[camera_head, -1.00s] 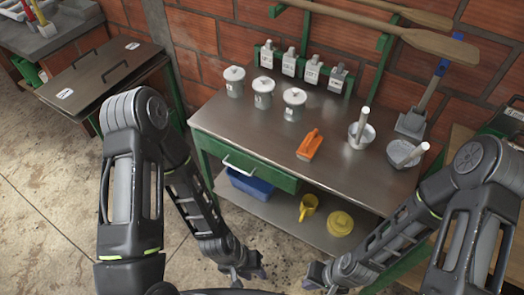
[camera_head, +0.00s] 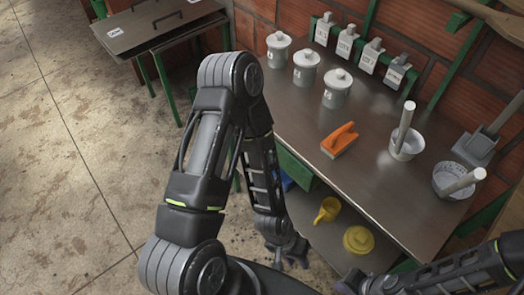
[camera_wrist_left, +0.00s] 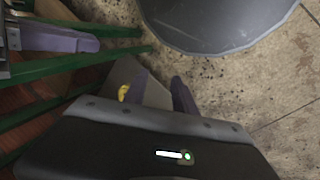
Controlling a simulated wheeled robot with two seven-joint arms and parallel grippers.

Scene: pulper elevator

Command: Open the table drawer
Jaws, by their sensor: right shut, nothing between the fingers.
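The metal-topped table (camera_head: 345,175) stands right of centre in the head view. Its green drawer front (camera_head: 296,171) shows only in part beside my left arm; the handle is hidden, and I cannot tell whether the drawer stands ajar. My left gripper (camera_head: 287,262) hangs low in front of the table, below drawer height, open and empty. In the left wrist view its two fingers (camera_wrist_left: 163,92) are apart with nothing between them. My right gripper (camera_head: 349,284) is shut and empty at the bottom of the head view, near the lower shelf.
The tabletop holds lidded canisters (camera_head: 305,68), an orange tool (camera_head: 340,139) and two mortars (camera_head: 406,143). A yellow mug (camera_head: 327,210) and yellow pot (camera_head: 358,240) are on the lower shelf. A dark-topped side table (camera_head: 155,22) stands at top left. The floor (camera_head: 75,130) at left is clear.

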